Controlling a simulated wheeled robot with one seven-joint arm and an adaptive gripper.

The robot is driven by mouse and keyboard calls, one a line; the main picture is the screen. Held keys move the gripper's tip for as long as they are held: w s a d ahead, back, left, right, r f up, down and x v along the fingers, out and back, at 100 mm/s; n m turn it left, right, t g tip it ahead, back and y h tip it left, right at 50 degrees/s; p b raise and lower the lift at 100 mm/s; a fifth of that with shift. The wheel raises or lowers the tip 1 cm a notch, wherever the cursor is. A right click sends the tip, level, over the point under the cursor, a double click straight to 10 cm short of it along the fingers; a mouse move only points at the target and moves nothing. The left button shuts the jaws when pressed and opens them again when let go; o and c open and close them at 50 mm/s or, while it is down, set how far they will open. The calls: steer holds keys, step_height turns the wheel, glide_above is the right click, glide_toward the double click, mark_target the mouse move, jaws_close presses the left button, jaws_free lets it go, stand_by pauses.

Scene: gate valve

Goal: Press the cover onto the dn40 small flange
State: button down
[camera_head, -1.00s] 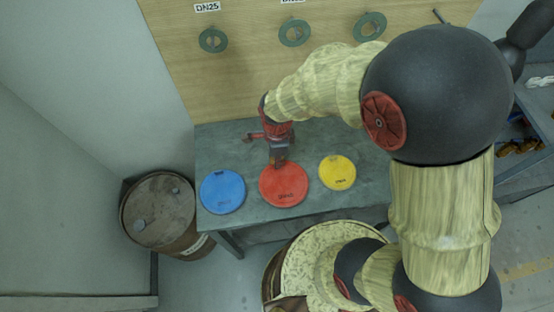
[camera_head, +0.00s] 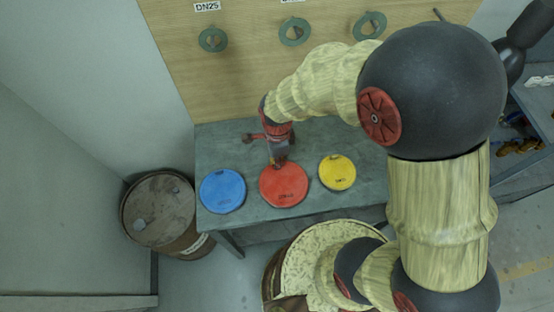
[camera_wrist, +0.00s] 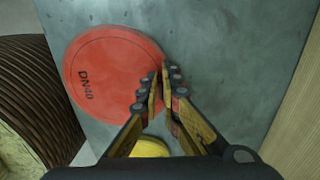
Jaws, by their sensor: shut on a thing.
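The red cover (camera_head: 283,190), a round disc marked DN40, lies on the grey bench between a blue and a yellow disc. It also shows in the wrist view (camera_wrist: 110,75). My gripper (camera_head: 279,164) comes down from above at the cover's back edge. In the wrist view my gripper (camera_wrist: 160,85) has its fingers close together at the cover's rim, shut on it; the exact contact is partly hidden. Three green ring flanges hang on the wooden board: left (camera_head: 213,39), middle (camera_head: 295,31) and right (camera_head: 369,26). The left label reads DN25; the middle label is cut off.
A blue disc (camera_head: 222,191) and a yellow disc (camera_head: 337,173) flank the red one on the bench (camera_head: 225,140). A rusty barrel (camera_head: 160,212) stands left of the bench. The wooden board (camera_head: 250,85) rises behind it.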

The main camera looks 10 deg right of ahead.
steer(key=c, duration=2)
jaws_free()
steer(key=shift+o, duration=0.2)
step_height(320, 180, up, 12)
